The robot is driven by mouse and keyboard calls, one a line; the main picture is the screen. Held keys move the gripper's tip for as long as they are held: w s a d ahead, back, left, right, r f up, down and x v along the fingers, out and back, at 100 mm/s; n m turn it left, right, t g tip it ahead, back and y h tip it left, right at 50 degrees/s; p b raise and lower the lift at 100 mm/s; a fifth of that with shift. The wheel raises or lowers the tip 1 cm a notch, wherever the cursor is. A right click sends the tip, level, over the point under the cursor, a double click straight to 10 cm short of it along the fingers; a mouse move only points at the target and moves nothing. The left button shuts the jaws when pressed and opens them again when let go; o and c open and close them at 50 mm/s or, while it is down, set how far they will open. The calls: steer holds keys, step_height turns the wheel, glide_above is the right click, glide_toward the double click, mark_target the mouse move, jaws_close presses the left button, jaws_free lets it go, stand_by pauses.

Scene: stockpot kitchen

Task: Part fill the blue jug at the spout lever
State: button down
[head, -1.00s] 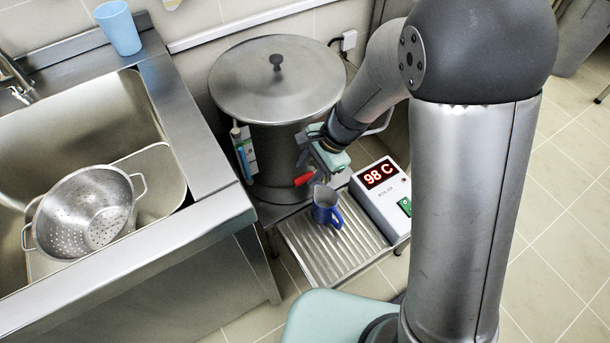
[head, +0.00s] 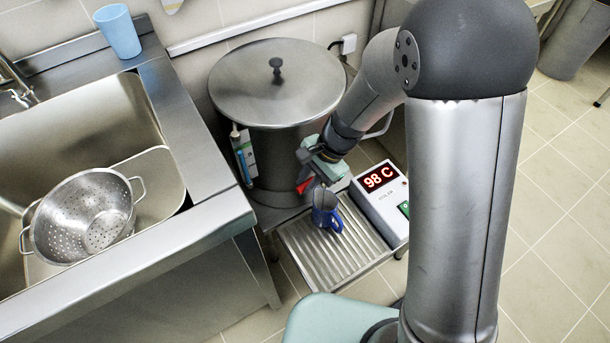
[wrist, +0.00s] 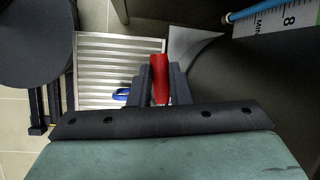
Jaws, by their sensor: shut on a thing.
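The blue jug (head: 324,212) stands upright on the ribbed drip tray (head: 342,252), in front of the large steel stockpot (head: 262,160). Part of the jug's blue handle (wrist: 121,95) shows in the wrist view; the rest is hidden there. The red spout lever (head: 304,186) is at the pot's lower front, just above and left of the jug. My gripper (wrist: 160,82) is shut on the red lever (wrist: 159,72), which stands between its two fingers in the wrist view. The spout itself and any water in the jug are hard to make out.
A white control box (head: 380,200) reading 98 C stands right of the jug. A steel sink with a colander (head: 85,215) is at the left, and a light blue cup (head: 118,32) stands on its back ledge. The tray's front is clear.

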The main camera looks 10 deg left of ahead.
steer(key=d+n, duration=0.1)
steer(key=d+n+g+h, duration=0.1)
steer(key=n, duration=0.1)
steer(key=shift+s+n+p, duration=0.3)
steer(key=shift+s+p, duration=0.05)
steer(key=c, duration=1.4)
jaws_free()
steer(key=shift+o, duration=0.2)
steer(key=shift+r, duration=0.1)
steer(key=p+v, duration=0.3)
steer(key=v, duration=1.4)
steer(key=shift+w, duration=0.3)
steer(key=shift+r, duration=0.1)
